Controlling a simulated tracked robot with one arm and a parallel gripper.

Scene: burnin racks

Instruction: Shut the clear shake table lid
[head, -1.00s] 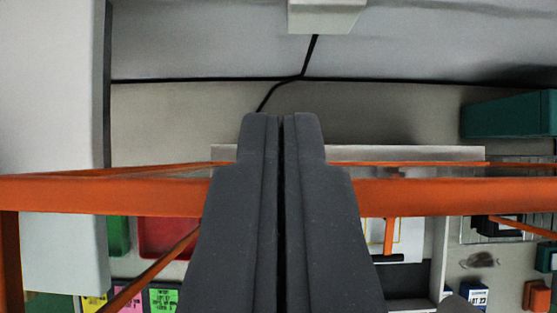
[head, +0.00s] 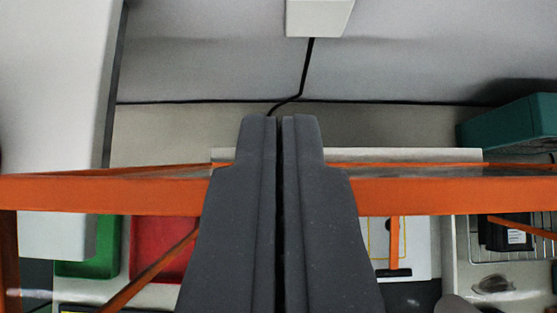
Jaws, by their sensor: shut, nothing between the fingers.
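My gripper (head: 279,120) is shut and empty, pointing up the middle of the picture. A wide orange-edged frame (head: 450,195) with a thin clear pane spans the picture behind and beside the fingers; it looks like the clear shake table lid. Its near edge is seen almost edge-on, and the fingers hide its middle. Whether they touch it, I cannot tell. An upright orange bar with a black foot (head: 394,272) shows below the edge, in front of a white panel (head: 420,262). Most of the shake table is hidden.
A red bin (head: 160,262) and a green bin (head: 90,265) lie at lower left, beside a large white cabinet (head: 55,90). A teal box (head: 510,122) stands at right, above a wire rack (head: 490,255) with a black item. A pale strip (head: 400,154) runs behind the frame.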

